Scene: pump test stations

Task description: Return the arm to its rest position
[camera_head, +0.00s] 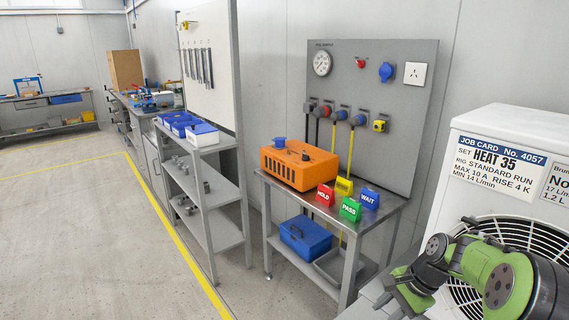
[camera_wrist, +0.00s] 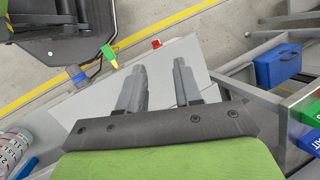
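My arm, green and dark grey, is bent at the lower right of the head view, in front of a white unit (camera_head: 500,127) with a fan grille. My gripper (camera_wrist: 160,68) shows in the wrist view with its two dark fingers apart and nothing between them. It hangs over a plain light-grey surface (camera_wrist: 207,83). In the head view the gripper end is low at the frame's edge, and its fingers are not clear there.
A steel table (camera_head: 381,217) left of the arm bears an orange box (camera_head: 300,166) and red, green, blue and yellow tags. A blue toolbox (camera_head: 305,238) sits on its lower shelf. A grey shelf rack (camera_head: 215,232) stands farther left. The floor (camera_head: 90,235) at left is clear.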

